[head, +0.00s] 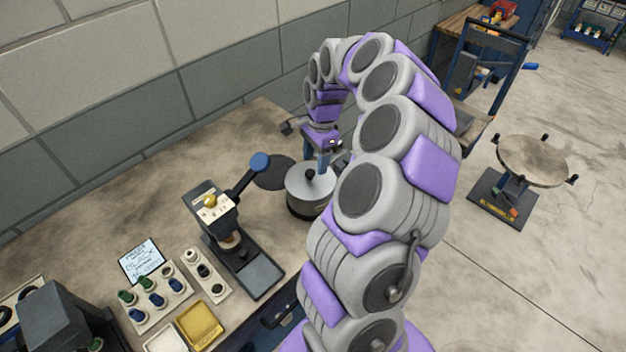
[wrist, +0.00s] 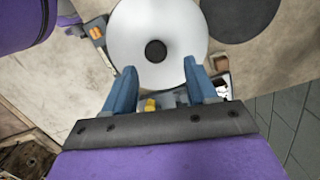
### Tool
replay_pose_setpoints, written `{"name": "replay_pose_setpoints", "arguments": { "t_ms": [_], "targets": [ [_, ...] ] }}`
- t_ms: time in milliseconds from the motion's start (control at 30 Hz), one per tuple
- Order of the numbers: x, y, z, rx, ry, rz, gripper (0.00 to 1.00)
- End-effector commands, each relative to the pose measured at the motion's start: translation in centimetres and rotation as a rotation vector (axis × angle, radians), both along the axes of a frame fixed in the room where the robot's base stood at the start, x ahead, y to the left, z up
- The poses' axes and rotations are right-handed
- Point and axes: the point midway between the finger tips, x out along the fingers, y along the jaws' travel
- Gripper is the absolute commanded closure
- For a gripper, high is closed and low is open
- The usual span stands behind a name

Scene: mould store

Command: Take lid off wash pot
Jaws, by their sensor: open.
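The wash pot (head: 303,204) stands on the bench, a dark-based round pot with its pale grey lid (head: 298,182) on top. The lid has a black knob (head: 310,174) at its middle. In the wrist view the lid (wrist: 130,30) is a pale disc with the dark knob (wrist: 155,51) at its centre. My gripper (wrist: 160,75) is open, its two blue fingers apart, with the knob just beyond the gap between the tips. In the head view my gripper (head: 323,162) points down above the lid beside the knob. Part of the pot is hidden behind my arm.
A dark round disc (head: 273,172) lies left of the pot. A lever press (head: 240,245) with a blue-knobbed handle stands further left. Small bottles, a sign (head: 141,261) and a yellow tray (head: 199,325) sit at the front left. The bench's back left is clear.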

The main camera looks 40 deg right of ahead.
Motion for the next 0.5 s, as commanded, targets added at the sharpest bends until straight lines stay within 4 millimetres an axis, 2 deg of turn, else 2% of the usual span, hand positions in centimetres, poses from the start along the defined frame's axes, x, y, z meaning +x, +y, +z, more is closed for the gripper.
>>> {"name": "replay_pose_setpoints", "arguments": {
  "t_ms": [33, 167, 400, 500],
  "targets": [
    [0.0, 0.4, -1.1, 0.001, 0.002, 0.004, 0.43],
    [-0.1, 1.2, -2.5, -0.002, 0.005, 0.006, 0.43],
    [0.0, 1.0, -2.8, -0.002, 0.001, 0.003, 0.43],
    [0.0, 0.6, -2.9, 0.002, 0.002, 0.002, 0.51]
  ]
}}
